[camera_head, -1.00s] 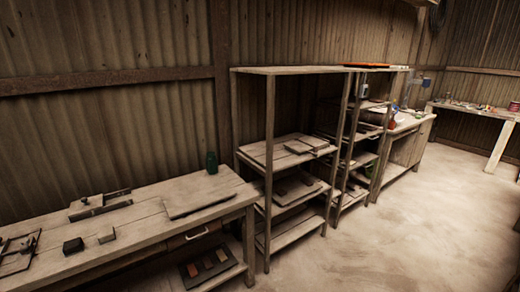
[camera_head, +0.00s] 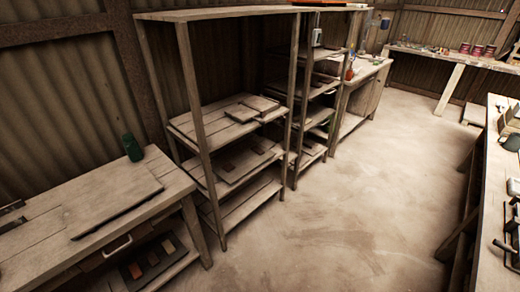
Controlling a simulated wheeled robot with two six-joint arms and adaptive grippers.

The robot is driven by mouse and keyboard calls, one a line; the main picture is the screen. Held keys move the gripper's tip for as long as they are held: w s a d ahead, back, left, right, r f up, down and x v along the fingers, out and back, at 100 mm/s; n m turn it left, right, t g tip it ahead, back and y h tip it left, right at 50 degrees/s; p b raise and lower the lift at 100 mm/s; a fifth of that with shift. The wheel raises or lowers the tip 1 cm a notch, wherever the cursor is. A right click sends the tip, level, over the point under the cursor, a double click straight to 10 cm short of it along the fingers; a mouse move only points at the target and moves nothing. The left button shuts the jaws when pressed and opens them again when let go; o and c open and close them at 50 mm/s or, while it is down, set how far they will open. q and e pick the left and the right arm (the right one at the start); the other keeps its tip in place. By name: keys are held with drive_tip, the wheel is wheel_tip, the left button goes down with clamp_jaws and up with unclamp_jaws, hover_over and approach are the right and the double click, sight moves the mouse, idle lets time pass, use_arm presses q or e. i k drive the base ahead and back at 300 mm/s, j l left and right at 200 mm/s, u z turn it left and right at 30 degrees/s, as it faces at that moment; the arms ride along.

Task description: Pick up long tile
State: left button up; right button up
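Neither of my grippers is in view. Several small flat pieces that look like tiles, reddish and dark, lie on a dark tray (camera_head: 122,270) on the low shelf under the left workbench. A board (camera_head: 230,172) on the rack's middle shelf carries a few brownish flat pieces that may also be tiles. I cannot tell which piece is the long tile.
The left workbench (camera_head: 45,222) bears a flat board (camera_head: 115,205) and a green jar (camera_head: 132,148). A wooden rack (camera_head: 195,90) stands beside it. Another bench (camera_head: 497,185) with tools runs along the right. The floor (camera_head: 340,210) between is clear.

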sight(256, 150)
drive_tip(key=i+l+u, duration=0.1)
drive_tip(key=u, duration=0.4)
drive_tip(key=i+l+u, duration=0.15)
drive_tip(key=u, duration=0.3)
drive_tip(key=i+l+u, duration=0.1)
drive_tip(key=i+l, duration=0.3)
drive_tip(key=l, duration=0.2)
drive_tip(key=i+l+u, duration=0.15)
drive_tip(key=l, duration=0.2)
drive_tip(key=i+l, duration=0.25)
drive_tip(key=i+l+u, duration=0.15)
drive_tip(key=l, duration=0.25)
